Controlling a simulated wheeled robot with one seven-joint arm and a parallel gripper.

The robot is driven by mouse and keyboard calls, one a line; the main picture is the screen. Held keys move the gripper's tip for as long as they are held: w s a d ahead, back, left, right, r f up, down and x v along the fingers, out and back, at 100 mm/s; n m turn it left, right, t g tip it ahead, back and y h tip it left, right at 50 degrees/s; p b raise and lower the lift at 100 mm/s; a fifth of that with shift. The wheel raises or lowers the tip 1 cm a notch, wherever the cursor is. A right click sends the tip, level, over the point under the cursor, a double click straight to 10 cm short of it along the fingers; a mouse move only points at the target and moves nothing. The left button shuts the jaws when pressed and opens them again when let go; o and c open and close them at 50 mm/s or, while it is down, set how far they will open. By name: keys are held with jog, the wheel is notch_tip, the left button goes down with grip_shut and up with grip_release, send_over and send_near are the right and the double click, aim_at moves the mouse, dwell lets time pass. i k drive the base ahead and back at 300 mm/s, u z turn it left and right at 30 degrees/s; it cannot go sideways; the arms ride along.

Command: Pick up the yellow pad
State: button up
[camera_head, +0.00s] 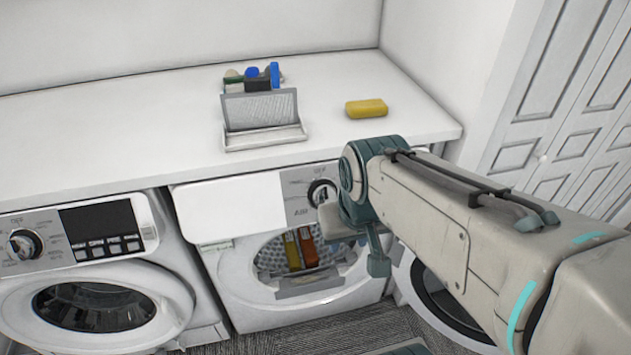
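The yellow pad (366,108) lies flat on the white countertop (150,120), right of the grey rack and near the counter's right end. It looks like a small rounded block with nothing on it. My arm reaches in from the right, and its end part is in front of and below the counter edge, by the middle washing machine. My gripper's fingers do not show clearly, so I cannot tell whether they are open or shut.
Two front-loading machines, a left one (90,265) and a middle one (250,210), stand under the counter. White panelled doors (570,110) are at the right. The left counter is clear.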

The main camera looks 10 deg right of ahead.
aim_at(377, 108)
jog(key=z, duration=0.25)
jog(key=i, duration=0.75)
jog(key=z, duration=0.9)
